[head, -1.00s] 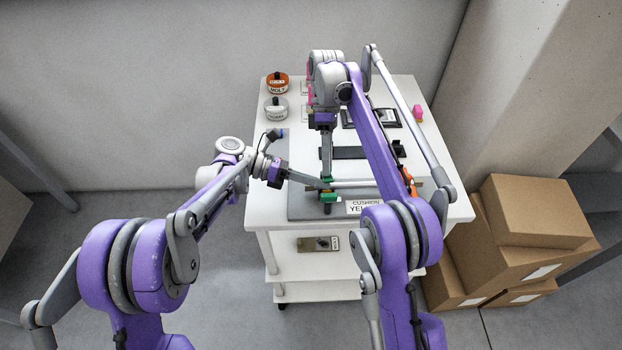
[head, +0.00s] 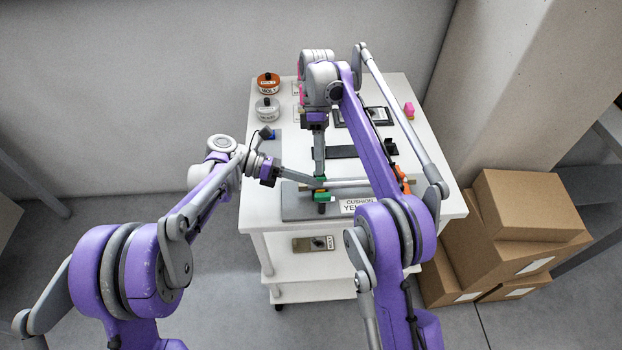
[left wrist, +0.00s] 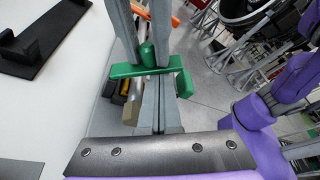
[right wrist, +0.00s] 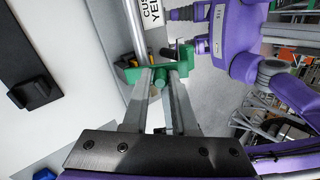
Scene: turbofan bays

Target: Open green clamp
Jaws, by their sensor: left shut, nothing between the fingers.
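The green clamp (head: 321,195) sits at the front edge of the grey board on the cart, at the left end of a pale rod. In the left wrist view it shows as a green bar with a knob (left wrist: 147,70). My right gripper (head: 319,177) points down at it, with its two fingers on either side of the green knob, which fills the gap (right wrist: 162,76). My left gripper (head: 312,183) reaches in from the left, shut and empty, its tips at the clamp's bar. I cannot tell whether they touch it. My fingers partly hide the clamp.
An orange part (head: 402,180) sits near the rod's right end, partly behind my right arm. An orange-topped jar (head: 268,84) and a grey jar (head: 267,108) stand at the back left. Cardboard boxes (head: 530,205) stand right of the cart.

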